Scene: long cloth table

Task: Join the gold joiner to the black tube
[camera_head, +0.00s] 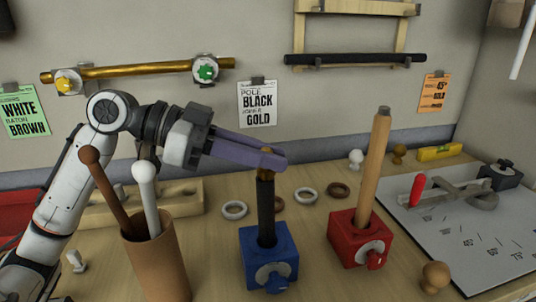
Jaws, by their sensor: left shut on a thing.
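The black tube (266,213) stands upright in the blue clamp block (254,246), left of the red one. My left gripper (272,158) reaches in from the left, its purple fingers shut on the small gold joiner (265,175). The joiner is right at the top end of the black tube, mostly hidden by the fingers. I cannot tell whether it is seated in the tube or only touching it. My right gripper is not in view.
A red clamp block (345,244) holds a wooden rod (376,160). A brown cup (160,265) with two ball-ended sticks stands at front left. Rings (306,195) lie behind the clamps. A grey angle board (470,230) fills the right. A gold pole and a black pole hang on the wall.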

